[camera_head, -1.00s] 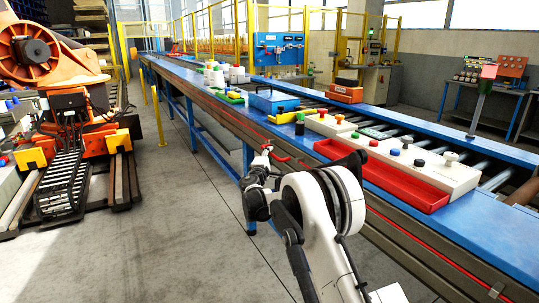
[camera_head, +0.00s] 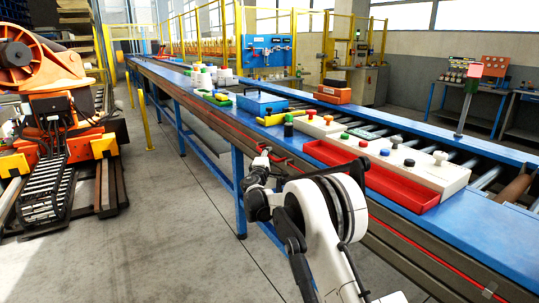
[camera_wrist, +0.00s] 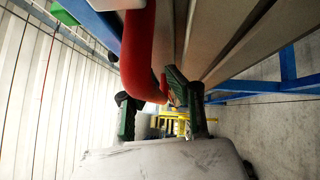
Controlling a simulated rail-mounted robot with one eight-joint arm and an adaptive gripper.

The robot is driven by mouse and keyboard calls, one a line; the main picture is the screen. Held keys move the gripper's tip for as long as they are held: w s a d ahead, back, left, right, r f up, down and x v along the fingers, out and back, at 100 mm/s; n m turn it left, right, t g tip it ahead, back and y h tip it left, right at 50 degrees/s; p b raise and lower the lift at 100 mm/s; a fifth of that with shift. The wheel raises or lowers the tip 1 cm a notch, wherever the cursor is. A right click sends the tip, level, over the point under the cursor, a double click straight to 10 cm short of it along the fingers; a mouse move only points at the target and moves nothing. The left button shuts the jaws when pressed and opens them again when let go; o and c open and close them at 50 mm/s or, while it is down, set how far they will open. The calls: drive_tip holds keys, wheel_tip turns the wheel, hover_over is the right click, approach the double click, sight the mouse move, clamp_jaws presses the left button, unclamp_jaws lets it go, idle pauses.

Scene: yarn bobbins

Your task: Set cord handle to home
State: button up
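The cord handle is a red bent bar (camera_wrist: 138,62) that runs down from the top of the wrist view and curves between my fingers. In the head view it is a small red piece (camera_head: 280,161) at the conveyor's near side, right beside my gripper (camera_head: 263,156). My gripper's two dark green fingers (camera_wrist: 148,90) stand apart in the wrist view, one on each side of the bar's lower bend. I cannot tell whether either finger touches it. A thin red cord (camera_head: 411,242) runs along the conveyor's side. Where the handle joins its mount is hidden.
The blue conveyor bench (camera_head: 440,220) runs along my right side. It carries a red tray (camera_head: 350,172), white boxes with coloured knobs (camera_head: 408,160) and a blue case (camera_head: 262,103). An orange robot (camera_head: 60,110) stands at left. The floor (camera_head: 165,235) between is clear.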

drive_tip(key=o, duration=0.4)
drive_tip(key=shift+s+a, duration=0.1)
drive_tip(key=s, duration=0.4)
drive_tip(key=s+a+f, duration=0.1)
drive_tip(key=s, duration=0.6)
drive_tip(key=shift+s+a+f, duration=0.25)
drive_tip(key=shift+s+a, duration=0.05)
drive_tip(key=shift+f, duration=0.1)
drive_tip(key=w+b, duration=0.2)
drive_tip(key=w, duration=0.1)
drive_tip(key=w+r+b, duration=0.1)
drive_tip(key=w+b, duration=0.2)
drive_tip(key=w, duration=0.1)
drive_tip(key=w+r+b, duration=0.1)
drive_tip(key=w+b, duration=0.1)
drive_tip(key=w, duration=0.2)
drive_tip(key=shift+d, duration=0.3)
clamp_jaws()
